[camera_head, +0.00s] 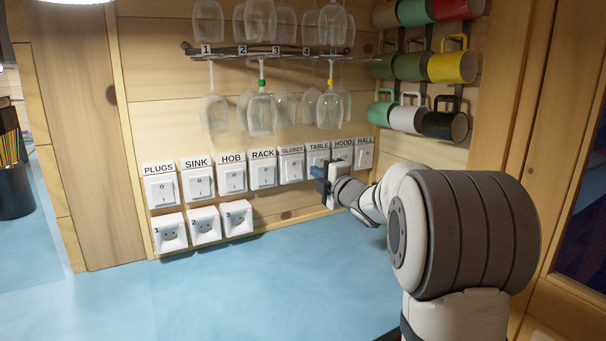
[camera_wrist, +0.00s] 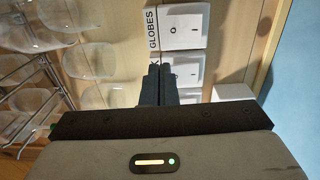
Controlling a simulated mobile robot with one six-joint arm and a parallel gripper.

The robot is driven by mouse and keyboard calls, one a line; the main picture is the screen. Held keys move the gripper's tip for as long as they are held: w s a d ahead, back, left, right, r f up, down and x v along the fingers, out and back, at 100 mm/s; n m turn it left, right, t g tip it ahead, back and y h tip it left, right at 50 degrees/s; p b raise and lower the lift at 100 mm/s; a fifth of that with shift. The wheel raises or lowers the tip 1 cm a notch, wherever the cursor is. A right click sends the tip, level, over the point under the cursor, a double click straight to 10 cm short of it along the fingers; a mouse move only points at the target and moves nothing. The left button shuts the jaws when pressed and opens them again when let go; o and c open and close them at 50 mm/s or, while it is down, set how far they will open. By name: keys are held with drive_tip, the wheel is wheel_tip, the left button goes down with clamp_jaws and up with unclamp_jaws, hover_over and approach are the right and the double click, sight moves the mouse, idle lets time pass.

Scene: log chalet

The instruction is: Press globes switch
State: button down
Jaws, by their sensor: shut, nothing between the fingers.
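The globes switch (camera_head: 292,168) is a white wall rocker in the middle of the upper switch row, under its "GLOBES" label. It also shows in the wrist view (camera_wrist: 181,25), beyond my fingertips, with its label beside it. My gripper (camera_head: 318,172) is shut and empty. In the head view it is in front of the table switch, to the right of the globes switch. In the wrist view my gripper (camera_wrist: 159,70) has its dark fingertips beside the rack switch (camera_wrist: 192,66), partly covering its label. I cannot tell whether the fingertips touch the wall.
White plugs, sink, hob and rack switches (camera_head: 263,175) are to the left; table, hood and hall switches (camera_head: 363,157) to the right. Sockets (camera_head: 205,226) sit below. Wine glasses (camera_head: 262,113) hang above, and mugs (camera_head: 443,122) hang at right. The blue counter (camera_head: 255,290) is clear.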

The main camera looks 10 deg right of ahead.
drive_tip(key=shift+v, duration=0.95)
drive_tip(key=shift+r, duration=0.2)
drive_tip(key=s+a+f+m+g+h+p, duration=0.1)
drive_tip(key=s+a+f+m+g+p, duration=0.1)
drive_tip(key=s+f+m+g, duration=0.2)
drive_tip(key=s+a+f+m+g+h+p, duration=0.2)
drive_tip(key=s+m+g, duration=0.4)
drive_tip(key=s, duration=1.5)
drive_tip(key=s+a+f+m+g+h+p, duration=0.1)
drive_tip(key=s+a+f+m+g+p, duration=0.2)
drive_tip(key=s+m, duration=0.8)
wheel_tip(320, 180, down, 3)
drive_tip(key=shift+s+a+g+h+p, duration=0.35)
drive_tip(key=shift+s+g+p, duration=0.35)
drive_tip(key=shift+s+g, duration=0.4)
